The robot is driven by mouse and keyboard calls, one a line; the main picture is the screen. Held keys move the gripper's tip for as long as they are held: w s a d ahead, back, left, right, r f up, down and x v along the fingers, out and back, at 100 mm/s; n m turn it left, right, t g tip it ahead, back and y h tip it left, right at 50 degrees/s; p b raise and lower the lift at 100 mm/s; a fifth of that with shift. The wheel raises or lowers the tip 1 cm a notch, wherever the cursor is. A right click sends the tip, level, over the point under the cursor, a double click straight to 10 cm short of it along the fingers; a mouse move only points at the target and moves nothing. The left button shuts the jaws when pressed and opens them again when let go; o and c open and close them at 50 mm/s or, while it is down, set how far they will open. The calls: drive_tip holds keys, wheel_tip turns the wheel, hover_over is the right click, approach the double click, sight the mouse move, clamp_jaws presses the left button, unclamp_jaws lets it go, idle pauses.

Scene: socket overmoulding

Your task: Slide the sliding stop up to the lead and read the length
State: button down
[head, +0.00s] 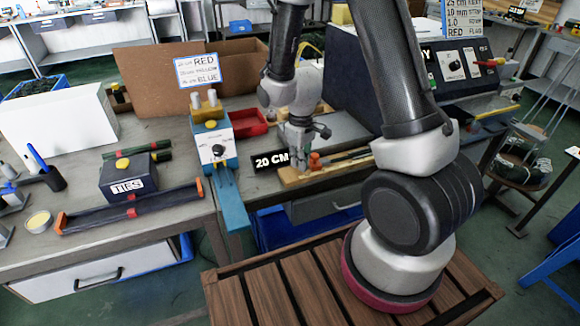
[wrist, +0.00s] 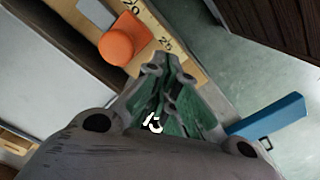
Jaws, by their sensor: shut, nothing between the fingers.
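The sliding stop, an orange round-topped block, sits on a pale wooden measuring board (head: 290,176) in the head view (head: 315,160). In the wrist view the orange stop (wrist: 122,40) lies by the printed 20 and 25 marks of the board (wrist: 172,38). My gripper (head: 296,172) points down at the board's left end, just left of the stop. In the wrist view my green-padded fingers (wrist: 163,72) are together and empty, close to the stop; I cannot tell whether they touch it. A thin dark strip, perhaps the lead (head: 350,155), runs along the board to the right.
A blue machine (head: 214,145) with a projecting blue bar (head: 230,200) stands to the left. A red bin (head: 248,123) is behind, and a dark control cabinet (head: 452,65) is at the right.

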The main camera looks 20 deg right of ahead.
drive_tip(key=shift+a, duration=0.15)
wheel_tip(320, 180, up, 7)
idle(0.7)
idle(0.3)
drive_tip(key=s+d+r+m+t, duration=0.2)
drive_tip(key=s+d+r+m, duration=0.1)
drive_tip(key=s+r, duration=0.6)
drive_tip(key=s+d+r+m+t, duration=0.2)
drive_tip(key=s+d+r, duration=0.3)
drive_tip(key=s+r, duration=0.5)
wheel_tip(320, 180, up, 4)
drive_tip(key=shift+r+m, duration=0.1)
drive_tip(key=shift+m, duration=0.4)
drive_tip(key=shift+d, duration=0.1)
